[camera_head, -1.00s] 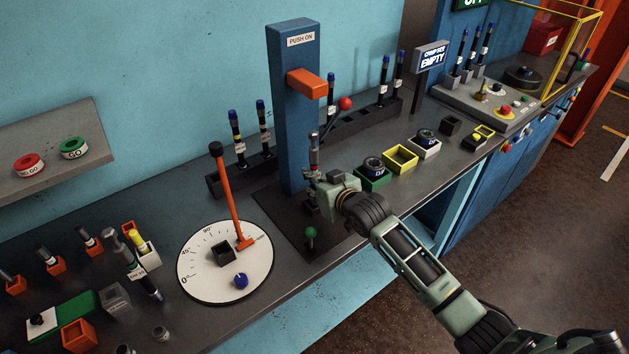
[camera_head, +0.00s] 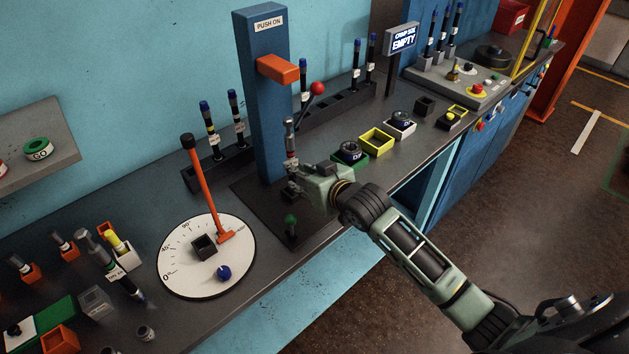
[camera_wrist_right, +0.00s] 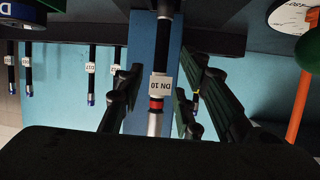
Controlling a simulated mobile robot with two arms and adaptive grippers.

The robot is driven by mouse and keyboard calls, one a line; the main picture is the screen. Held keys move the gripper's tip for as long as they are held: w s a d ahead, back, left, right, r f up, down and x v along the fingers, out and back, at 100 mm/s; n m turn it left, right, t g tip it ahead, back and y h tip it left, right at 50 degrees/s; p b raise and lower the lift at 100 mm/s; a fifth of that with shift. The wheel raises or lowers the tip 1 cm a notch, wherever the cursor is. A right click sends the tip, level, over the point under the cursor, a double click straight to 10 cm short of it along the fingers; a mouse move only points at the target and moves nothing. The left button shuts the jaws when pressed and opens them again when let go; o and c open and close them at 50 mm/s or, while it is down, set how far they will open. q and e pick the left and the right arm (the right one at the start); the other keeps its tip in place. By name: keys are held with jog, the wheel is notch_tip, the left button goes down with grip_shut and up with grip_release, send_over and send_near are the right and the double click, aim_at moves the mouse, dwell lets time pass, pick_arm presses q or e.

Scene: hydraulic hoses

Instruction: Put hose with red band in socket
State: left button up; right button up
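The hose with the red band (camera_wrist_right: 156,103) carries a "DN 10" label (camera_wrist_right: 161,87) and has a metal end, all in the right wrist view. In the head view the same hose (camera_head: 290,140) stands upright in front of the blue "PUSH ON" post (camera_head: 268,95). My right gripper (camera_head: 293,180) is at its lower part. In the right wrist view its fingers (camera_wrist_right: 160,85) are on both sides of the hose, with visible gaps. My left gripper is not in view.
A rack (camera_head: 325,112) with several hoses runs behind the post. Green, yellow and white square holders (camera_head: 376,141) stand to its right. A dial with an orange lever (camera_head: 205,190) is at left. The "CRIMP SIZE EMPTY" sign (camera_head: 403,38) stands at the back.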

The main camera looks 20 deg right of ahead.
jog(key=v, duration=0.6)
jog(key=shift+s+b, duration=0.2)
jog(key=shift+b, duration=0.2)
